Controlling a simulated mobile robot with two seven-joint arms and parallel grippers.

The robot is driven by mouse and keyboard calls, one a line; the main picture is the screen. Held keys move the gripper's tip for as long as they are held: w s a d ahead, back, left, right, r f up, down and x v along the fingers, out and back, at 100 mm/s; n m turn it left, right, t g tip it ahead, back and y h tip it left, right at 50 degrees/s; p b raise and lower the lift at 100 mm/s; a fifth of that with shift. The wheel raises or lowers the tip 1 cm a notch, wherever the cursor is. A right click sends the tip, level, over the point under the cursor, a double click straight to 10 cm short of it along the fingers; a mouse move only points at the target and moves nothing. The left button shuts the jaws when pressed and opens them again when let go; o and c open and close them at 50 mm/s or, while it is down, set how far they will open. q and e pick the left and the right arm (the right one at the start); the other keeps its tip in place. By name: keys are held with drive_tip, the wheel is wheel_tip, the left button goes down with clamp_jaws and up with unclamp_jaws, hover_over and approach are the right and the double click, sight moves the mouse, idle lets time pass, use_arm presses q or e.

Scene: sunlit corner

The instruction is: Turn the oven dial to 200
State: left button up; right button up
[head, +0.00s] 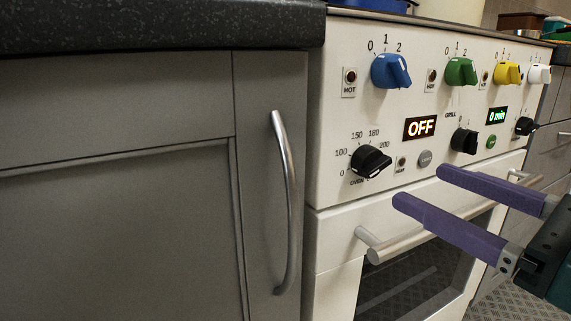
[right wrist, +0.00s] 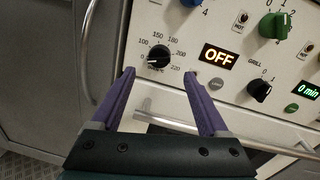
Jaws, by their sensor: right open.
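The black oven dial (head: 370,162) sits at the lower left of the white oven panel, with a printed scale from 0 up past 200 around it. Its pale mark seems to face down toward the 0 side. The lit display (head: 420,128) reads OFF. My right gripper (head: 421,186) is open and empty, its purple fingers pointing at the panel from the lower right. In the right wrist view the dial (right wrist: 159,57) shows just beyond and between the two fingertips (right wrist: 158,74), with no contact visible. My left gripper is not in view.
Blue (head: 391,71), green (head: 461,71), yellow (head: 508,73) and white knobs line the panel top. A black grill knob (head: 464,140) is to the dial's right. The oven door handle (head: 440,222) sticks out below. A grey cabinet with a vertical handle (head: 285,200) stands left.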

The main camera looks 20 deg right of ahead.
sight(382, 168)
drive_tip(key=w, duration=0.2)
drive_tip(key=w+p, duration=0.1)
drive_tip(key=w, duration=0.1)
drive_tip(key=w+a, duration=0.1)
drive_tip(key=w, duration=0.2)
drive_tip(key=shift+a, duration=0.1)
drive_tip(key=shift+c, duration=0.2)
clamp_jaws()
